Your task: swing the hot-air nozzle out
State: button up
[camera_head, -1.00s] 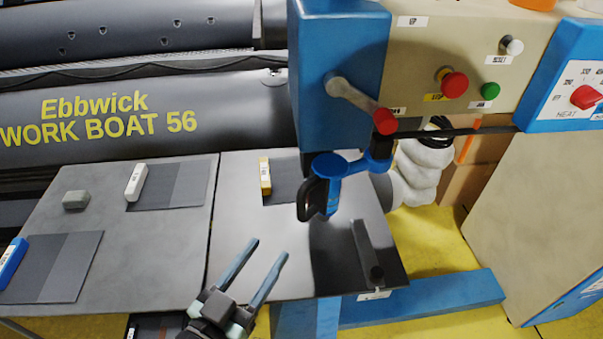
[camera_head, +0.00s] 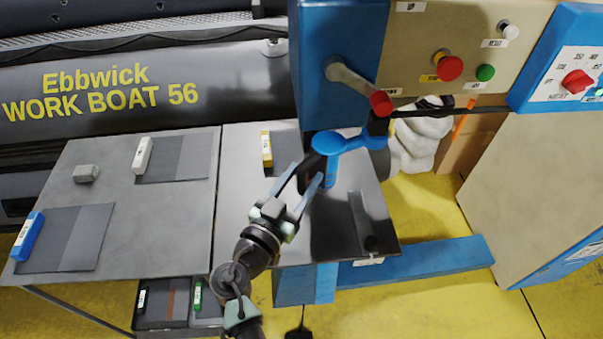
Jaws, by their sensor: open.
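The hot-air nozzle assembly appears to be the blue swing arm (camera_head: 343,142) below the machine's blue head, with a black handle (camera_head: 313,167) at its left end. A blue vertical part hangs beside the handle. My gripper (camera_head: 306,172) is open, its two pale blue fingers pointing up at the black handle. The fingers overlap the handle in the picture. I cannot tell whether they touch it or stand on both sides of it. The gripper partly hides the handle's lower part.
A grey lever with a red knob (camera_head: 382,103) sits just above the arm. The control panel carries a red stop button (camera_head: 450,68) and a green button (camera_head: 485,72). The grey table (camera_head: 120,235) holds dark patches and small blocks. A black bar (camera_head: 362,222) lies right of my gripper.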

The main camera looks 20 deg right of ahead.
grip_shut()
dwell(0.3)
dwell(1.2)
